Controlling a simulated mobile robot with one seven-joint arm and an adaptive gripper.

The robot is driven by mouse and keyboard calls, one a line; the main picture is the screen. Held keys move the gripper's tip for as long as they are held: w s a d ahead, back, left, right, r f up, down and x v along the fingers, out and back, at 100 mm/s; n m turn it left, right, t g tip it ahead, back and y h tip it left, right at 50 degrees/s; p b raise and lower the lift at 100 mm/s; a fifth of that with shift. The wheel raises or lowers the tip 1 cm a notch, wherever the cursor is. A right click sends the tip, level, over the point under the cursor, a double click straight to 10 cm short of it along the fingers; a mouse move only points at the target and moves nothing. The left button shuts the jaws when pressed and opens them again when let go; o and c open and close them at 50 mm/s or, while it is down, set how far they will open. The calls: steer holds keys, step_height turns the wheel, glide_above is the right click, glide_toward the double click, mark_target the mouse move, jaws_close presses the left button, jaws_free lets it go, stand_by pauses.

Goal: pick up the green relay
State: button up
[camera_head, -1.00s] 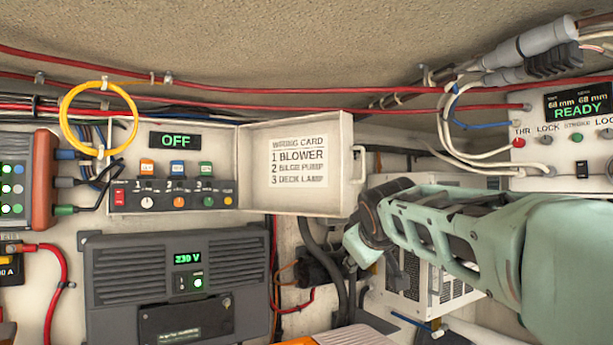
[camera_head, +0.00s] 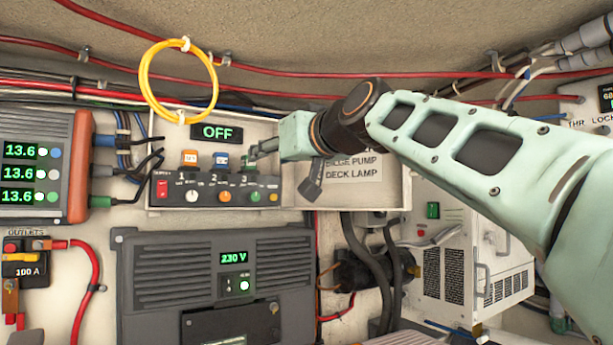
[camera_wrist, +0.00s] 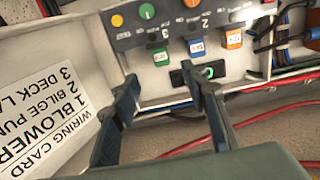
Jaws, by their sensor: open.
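The green relay (camera_wrist: 160,56) stands in the rightmost of three sockets on the black relay panel (camera_wrist: 125,42). No grip on the relay shows. The blue relay (camera_head: 221,160) and the orange relay (camera_head: 190,159) stand in the other two sockets, and both also show in the wrist view.
A dark "OFF" display (camera_head: 216,132) sits just above the relays. The open lid with the wiring card (camera_wrist: 45,125) is right beside the gripper. A yellow cable coil (camera_head: 144,85) hangs at upper left. The inverter (camera_head: 160,270) is below.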

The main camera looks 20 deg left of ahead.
mark_target(252, 170)
steer(key=p+x, duration=0.2)
steer(key=x, duration=0.1)
steer(key=r+p+x, duration=0.1)
steer(key=p+x, duration=0.1)
steer(key=x, duration=0.1)
steer(key=p+x, duration=0.2)
steer(key=x, duration=0.2)
steer(key=shift+r, duration=0.35)
steer(key=shift+w+a+f+p, duration=0.15)
steer(key=shift+w+a+p, duration=0.15)
steer(key=shift+p, duration=0.05)
steer(key=shift+c, duration=0.6)
steer(key=c, duration=1)
